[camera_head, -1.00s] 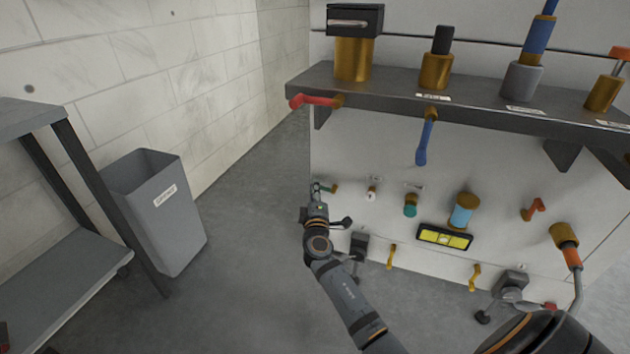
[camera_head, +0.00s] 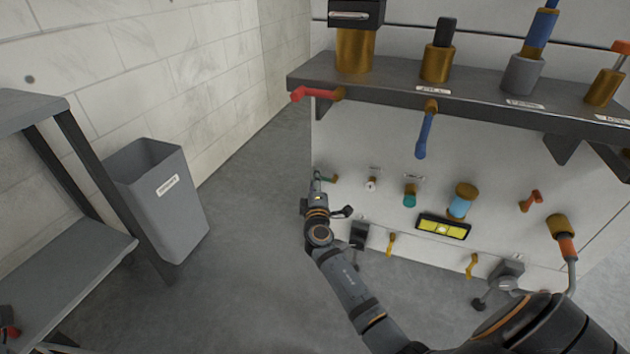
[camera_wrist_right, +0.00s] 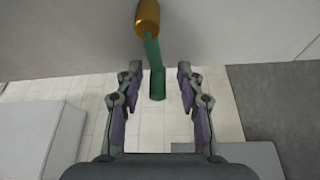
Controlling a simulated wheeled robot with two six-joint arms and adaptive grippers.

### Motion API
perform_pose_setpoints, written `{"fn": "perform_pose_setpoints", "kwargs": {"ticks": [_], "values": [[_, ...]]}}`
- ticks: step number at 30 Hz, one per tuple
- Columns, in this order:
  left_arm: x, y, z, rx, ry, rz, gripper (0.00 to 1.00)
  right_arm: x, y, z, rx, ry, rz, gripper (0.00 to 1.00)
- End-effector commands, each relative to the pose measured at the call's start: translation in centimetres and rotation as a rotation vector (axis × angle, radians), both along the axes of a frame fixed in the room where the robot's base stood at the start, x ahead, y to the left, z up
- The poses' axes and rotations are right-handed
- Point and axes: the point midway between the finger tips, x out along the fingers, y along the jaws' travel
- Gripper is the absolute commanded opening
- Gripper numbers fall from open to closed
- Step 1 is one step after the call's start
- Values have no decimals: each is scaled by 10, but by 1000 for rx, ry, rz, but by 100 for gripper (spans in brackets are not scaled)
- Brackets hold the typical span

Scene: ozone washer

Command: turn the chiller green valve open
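The green valve handle (camera_head: 329,178) is a small lever on the left part of the white panel in the head view. In the right wrist view the green lever (camera_wrist_right: 155,65) hangs from a brass-coloured stem (camera_wrist_right: 147,17) and points toward me. My right gripper (camera_head: 317,178) is at the panel's left edge, right beside the lever. In the wrist view this gripper (camera_wrist_right: 160,82) is open, with one finger on each side of the lever's end. Gaps show between lever and fingers, so no grip is visible. My left gripper is not in view.
A dark shelf (camera_head: 460,103) with brass fittings juts out above; a red lever (camera_head: 313,94) and a blue lever (camera_head: 424,135) hang from it. Several other handles and a yellow gauge (camera_head: 443,227) are on the panel. A grey bin (camera_head: 165,215) stands left on open floor.

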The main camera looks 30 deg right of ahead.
Motion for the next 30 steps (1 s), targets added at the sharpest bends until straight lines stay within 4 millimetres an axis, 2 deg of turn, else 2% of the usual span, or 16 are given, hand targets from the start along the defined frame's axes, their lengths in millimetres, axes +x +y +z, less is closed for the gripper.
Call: {"fn": "perform_pose_setpoints", "kwargs": {"ticks": [9, 11, 21, 25, 30], "values": [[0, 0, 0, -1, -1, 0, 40, -6, 3, 0, 0, 0, 0, 38], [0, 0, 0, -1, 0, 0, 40, -14, 7, -1, 0, 1, 0, 38], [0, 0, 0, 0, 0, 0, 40, -85, 43, -6, 3, 2, 0, 38], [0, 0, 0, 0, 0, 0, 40, -101, 51, -6, 1, 1, -1, 38], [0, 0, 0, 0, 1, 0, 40, -107, 55, -6, 0, -1, 0, 38]]}}
